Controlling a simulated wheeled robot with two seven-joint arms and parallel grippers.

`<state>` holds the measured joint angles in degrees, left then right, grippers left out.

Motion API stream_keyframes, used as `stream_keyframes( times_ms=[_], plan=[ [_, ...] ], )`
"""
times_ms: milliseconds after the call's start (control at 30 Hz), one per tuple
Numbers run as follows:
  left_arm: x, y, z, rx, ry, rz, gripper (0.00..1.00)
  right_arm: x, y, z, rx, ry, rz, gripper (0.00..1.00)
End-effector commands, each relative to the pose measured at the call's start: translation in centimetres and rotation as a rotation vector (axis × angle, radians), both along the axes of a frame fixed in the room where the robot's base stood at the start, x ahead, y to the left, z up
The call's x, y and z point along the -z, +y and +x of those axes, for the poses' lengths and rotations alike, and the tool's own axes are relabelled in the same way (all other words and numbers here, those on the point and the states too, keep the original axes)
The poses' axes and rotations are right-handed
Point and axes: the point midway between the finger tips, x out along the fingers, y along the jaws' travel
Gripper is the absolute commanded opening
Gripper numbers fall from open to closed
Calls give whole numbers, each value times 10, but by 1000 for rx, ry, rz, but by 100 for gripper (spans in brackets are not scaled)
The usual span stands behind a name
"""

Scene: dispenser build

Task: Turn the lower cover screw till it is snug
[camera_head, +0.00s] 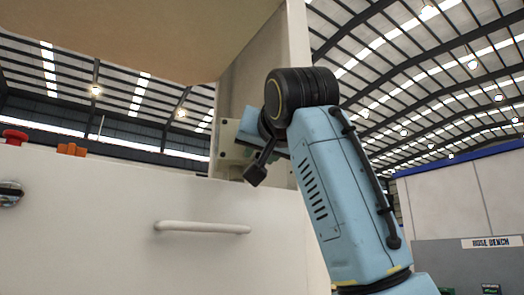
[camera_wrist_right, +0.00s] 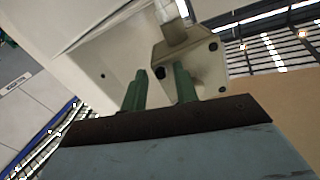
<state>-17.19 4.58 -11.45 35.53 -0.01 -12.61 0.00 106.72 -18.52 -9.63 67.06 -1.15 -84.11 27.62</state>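A beige cover box (camera_wrist_right: 190,62) fixed to the white machine fills the middle of the wrist view. Dark screw heads show on its face, one (camera_wrist_right: 160,74) at its left corner and one (camera_wrist_right: 213,46) at its upper right; I cannot tell surely which is the lower screw. My right gripper (camera_wrist_right: 161,76) has its two green fingers apart, pointing at the box. The left-corner screw appears between the fingertips; contact cannot be told. In the head view the cover box (camera_head: 228,153) is partly hidden behind my right wrist. My left gripper is not in view.
A tan overhang (camera_head: 130,40) hangs above. A bench (camera_head: 470,262) stands at the right.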

Motion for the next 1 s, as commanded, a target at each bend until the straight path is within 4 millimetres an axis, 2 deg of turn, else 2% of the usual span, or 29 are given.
stream_keyframes(
  times_ms=[300,433,567,800,1000],
  plan=[
    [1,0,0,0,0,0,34,-2,-1,-2,0,-6,0,34],
    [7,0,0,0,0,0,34,-1,-3,-12,0,-8,2,34],
    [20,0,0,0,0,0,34,1,-9,-36,0,-11,2,34],
    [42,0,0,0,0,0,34,1,-22,-89,-1,-9,1,34],
    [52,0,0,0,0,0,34,0,-29,-120,0,-6,0,34]
  ],
)
